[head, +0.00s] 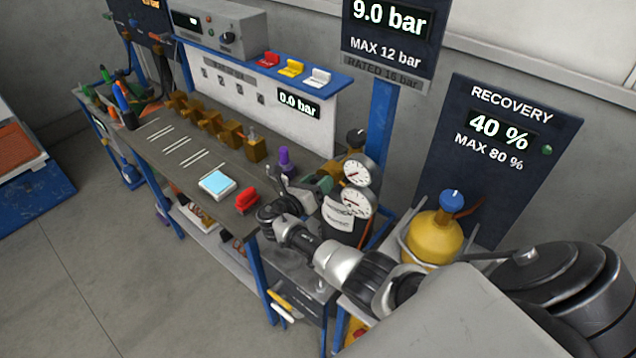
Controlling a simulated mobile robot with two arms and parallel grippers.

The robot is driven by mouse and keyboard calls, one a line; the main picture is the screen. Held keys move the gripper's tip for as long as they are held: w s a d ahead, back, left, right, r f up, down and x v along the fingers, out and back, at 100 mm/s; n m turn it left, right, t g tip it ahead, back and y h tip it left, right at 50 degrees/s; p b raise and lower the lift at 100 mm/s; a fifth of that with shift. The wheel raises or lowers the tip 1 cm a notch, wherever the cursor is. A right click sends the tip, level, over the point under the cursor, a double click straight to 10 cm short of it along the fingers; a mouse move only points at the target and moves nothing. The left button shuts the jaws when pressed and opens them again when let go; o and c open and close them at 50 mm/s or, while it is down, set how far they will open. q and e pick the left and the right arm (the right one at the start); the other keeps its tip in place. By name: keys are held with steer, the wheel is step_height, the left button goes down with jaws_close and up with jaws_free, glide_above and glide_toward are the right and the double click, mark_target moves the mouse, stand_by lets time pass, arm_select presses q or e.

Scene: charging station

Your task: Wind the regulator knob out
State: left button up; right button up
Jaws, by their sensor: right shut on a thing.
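The regulator stands at the right end of the workbench, with two round white gauges (357,170) on it, one above the other. My right arm comes in from the lower right and bends up at the bench end. My right gripper (302,190) is on the left side of the regulator, shut on what appears to be the regulator knob. The fingers and wrist hide most of the knob, so its turn cannot be read. A large display (390,20) above reads 9.0 bar, MAX 12 bar. My left gripper is not in view.
A yellow cylinder (434,238) with a blue top stands right of the bench, near my arm. A purple-capped part (285,158), a red block (246,201) and a light-blue pad (216,183) are on the bench. A small display (298,103) reads 0.0 bar.

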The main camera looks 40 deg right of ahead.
steer(key=shift+w+r+n, duration=0.1)
steer(key=shift+w+n, duration=0.05)
steer(key=shift+n, duration=1.85)
steer(key=o, duration=0.9)
steer(key=shift+d, duration=0.1)
steer(key=b+v, duration=0.2)
steer(key=v, duration=0.8)
steer(key=shift+a, duration=0.4)
